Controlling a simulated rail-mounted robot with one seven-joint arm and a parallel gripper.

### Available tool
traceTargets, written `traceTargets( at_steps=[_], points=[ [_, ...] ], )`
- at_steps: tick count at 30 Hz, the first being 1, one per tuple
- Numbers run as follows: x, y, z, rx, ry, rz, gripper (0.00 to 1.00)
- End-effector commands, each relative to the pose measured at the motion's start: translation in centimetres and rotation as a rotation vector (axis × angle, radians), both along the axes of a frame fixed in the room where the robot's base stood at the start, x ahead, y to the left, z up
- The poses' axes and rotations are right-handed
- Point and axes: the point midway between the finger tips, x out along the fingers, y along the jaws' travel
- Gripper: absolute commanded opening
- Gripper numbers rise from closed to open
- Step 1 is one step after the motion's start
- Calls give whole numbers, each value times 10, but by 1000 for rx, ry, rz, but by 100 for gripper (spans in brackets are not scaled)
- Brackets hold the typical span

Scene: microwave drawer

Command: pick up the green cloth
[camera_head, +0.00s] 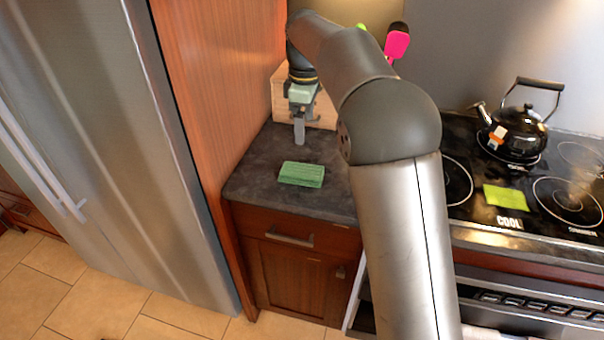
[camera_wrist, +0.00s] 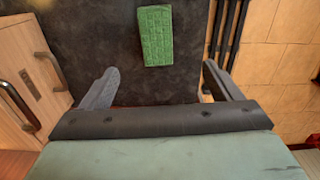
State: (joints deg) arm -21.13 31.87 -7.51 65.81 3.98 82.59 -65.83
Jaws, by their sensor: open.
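The green cloth (camera_head: 301,174) lies flat on the dark countertop (camera_head: 250,180), near its front edge, between the fridge side and the stove. It is a folded green rectangle with a textured surface.
A wooden box (camera_head: 320,108) stands at the back of the counter close to my gripper. The tall wooden panel (camera_head: 215,80) bounds the counter on the left. The stove with a black kettle (camera_head: 518,132) and a yellow-green square (camera_head: 505,196) is at right. Counter around the cloth is clear.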

Motion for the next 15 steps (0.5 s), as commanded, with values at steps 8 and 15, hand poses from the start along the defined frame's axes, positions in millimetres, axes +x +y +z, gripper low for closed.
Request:
traceTargets(
  at_steps=[8,15],
  points=[
    [-1,0,-62,-2,4,-2,85],
    [0,1,-99,-1,0,-3,85]
  ],
)
